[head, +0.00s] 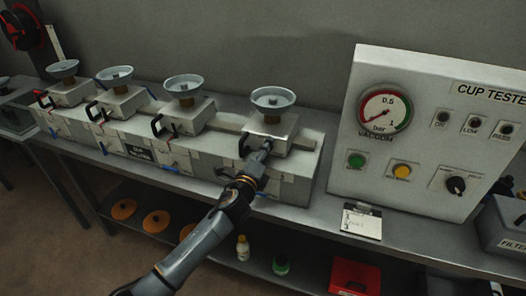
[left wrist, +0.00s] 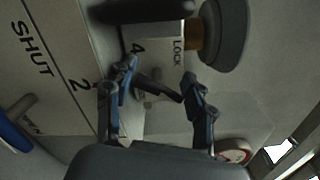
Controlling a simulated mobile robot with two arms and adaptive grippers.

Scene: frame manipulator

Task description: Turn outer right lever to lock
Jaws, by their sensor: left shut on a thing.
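The outer right unit (head: 284,132) is a grey box with a round cup (head: 271,98) on top. My left gripper (head: 264,150) reaches its front face from below. The lever lies slanted on the plate, below the LOCK label (left wrist: 177,52) and beside the figure 4. In the head view the gripper hides the lever. My right gripper is in neither view.
A black handle (head: 243,144) sits just left of my gripper. Several similar units with cups stand to the left along the bench. A white CUP TESTER panel (head: 430,130) stands at the right. A label card (head: 361,223) lies before it.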

